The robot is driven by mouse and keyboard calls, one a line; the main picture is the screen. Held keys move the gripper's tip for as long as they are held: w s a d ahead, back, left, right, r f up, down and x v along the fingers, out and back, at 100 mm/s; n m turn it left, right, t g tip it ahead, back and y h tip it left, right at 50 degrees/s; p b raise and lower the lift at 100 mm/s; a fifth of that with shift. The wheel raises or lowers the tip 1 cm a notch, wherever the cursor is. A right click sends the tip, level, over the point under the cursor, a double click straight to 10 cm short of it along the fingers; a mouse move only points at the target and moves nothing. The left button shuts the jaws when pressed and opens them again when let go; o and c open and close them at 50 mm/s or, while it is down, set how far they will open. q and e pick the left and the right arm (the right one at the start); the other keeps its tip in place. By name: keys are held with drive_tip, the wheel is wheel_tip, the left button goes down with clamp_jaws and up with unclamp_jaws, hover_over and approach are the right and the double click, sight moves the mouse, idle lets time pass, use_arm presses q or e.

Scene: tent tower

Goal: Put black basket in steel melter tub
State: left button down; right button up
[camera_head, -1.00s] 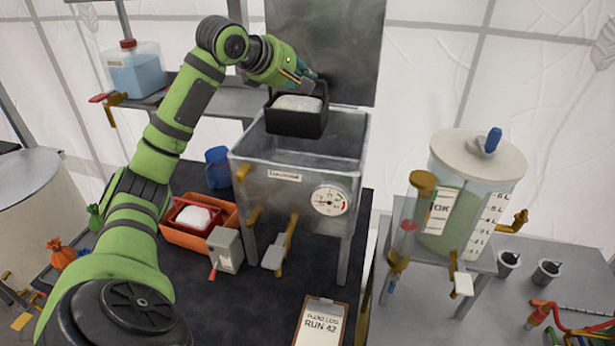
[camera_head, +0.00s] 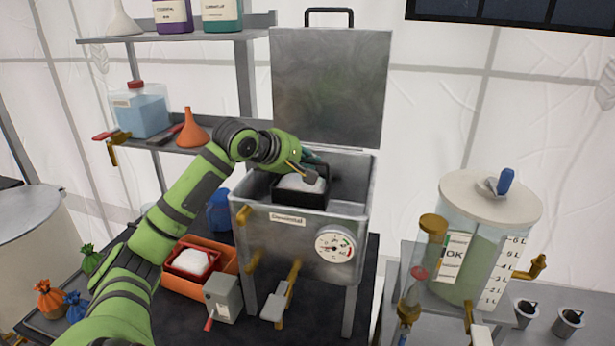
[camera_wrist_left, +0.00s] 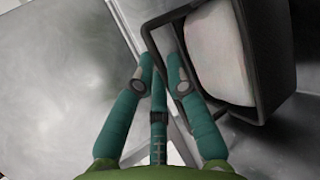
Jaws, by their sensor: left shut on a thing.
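The black basket (camera_head: 299,198) holds a white block and sits low inside the opening of the steel melter tub (camera_head: 285,239), below its rim line. Whether it touches the tub's floor is hidden by the front wall. The tub's lid (camera_head: 330,88) stands open behind. My right gripper is not in view.
An orange bin (camera_head: 226,262) with a red basket (camera_head: 178,263) and white block stands left of the tub. A lidded clear tank (camera_head: 470,250) stands at right. Shelves with bottles and an orange funnel (camera_head: 192,130) are at back left.

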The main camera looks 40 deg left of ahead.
sight(307, 185)
use_arm(q)
wheel_tip(307, 185, down, 3)
drive_tip(key=shift+f+p, duration=0.1)
drive_tip(key=shift+p, duration=0.3)
drive_tip(key=shift+f, duration=0.25)
drive_tip(key=c, duration=1.3)
unclamp_jaws()
drive_tip(key=shift+f, duration=0.25)
drive_tip(key=shift+o, duration=0.2)
drive_tip(key=shift+s+d, duration=0.1)
drive_tip(key=shift+r, duration=0.15)
